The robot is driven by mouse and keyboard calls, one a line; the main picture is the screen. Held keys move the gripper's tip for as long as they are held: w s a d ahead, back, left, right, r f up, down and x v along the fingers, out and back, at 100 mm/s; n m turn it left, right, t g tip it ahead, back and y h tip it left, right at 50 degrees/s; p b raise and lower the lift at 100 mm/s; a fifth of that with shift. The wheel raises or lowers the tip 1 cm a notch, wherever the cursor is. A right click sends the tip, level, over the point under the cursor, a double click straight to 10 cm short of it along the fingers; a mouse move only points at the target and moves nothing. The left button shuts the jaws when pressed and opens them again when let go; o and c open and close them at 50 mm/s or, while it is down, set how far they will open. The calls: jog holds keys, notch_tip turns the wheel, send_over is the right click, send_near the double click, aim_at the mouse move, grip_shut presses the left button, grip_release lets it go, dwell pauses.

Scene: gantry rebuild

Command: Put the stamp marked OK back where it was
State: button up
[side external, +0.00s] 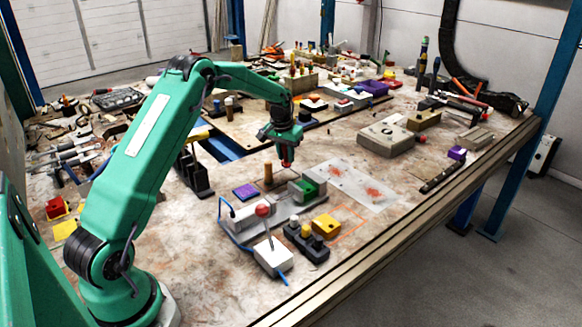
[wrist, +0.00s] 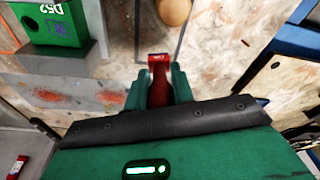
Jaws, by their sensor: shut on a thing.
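My gripper (side external: 287,146) is shut on a red stamp (side external: 287,164), which hangs below it over the worktable; I cannot tell whether its lower end touches the table. In the wrist view the stamp (wrist: 158,60) shows a dark red handle between the green fingers of my gripper (wrist: 158,88) and a brighter red end with a small pale mark too small to read. A light wooden knob (wrist: 173,10) stands just beyond the stamp, by a grey line on the table. In the side view a brown wooden post (side external: 268,174) stands left of the stamp.
A green block marked D52 (wrist: 55,25) sits near the stamp, also in the side view (side external: 312,187). A pale plate with red smudges (side external: 345,180) lies to the right. A dark rack (side external: 197,177), purple pad (side external: 245,191) and yellow block (side external: 326,225) stand around.

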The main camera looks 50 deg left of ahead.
aim_at(286, 162)
jog(key=shift+f, duration=1.65)
jog(key=shift+f, duration=0.15)
jog(key=o, duration=0.8)
jog(key=r, duration=0.4)
jog(key=s+r, duration=0.1)
jog(key=r, duration=0.3)
jog(key=s+r, duration=0.1)
jog(key=r, duration=0.3)
jog(key=shift+d+r, duration=0.1)
jog(key=shift+d, duration=0.3)
jog(key=shift+d, duration=0.1)
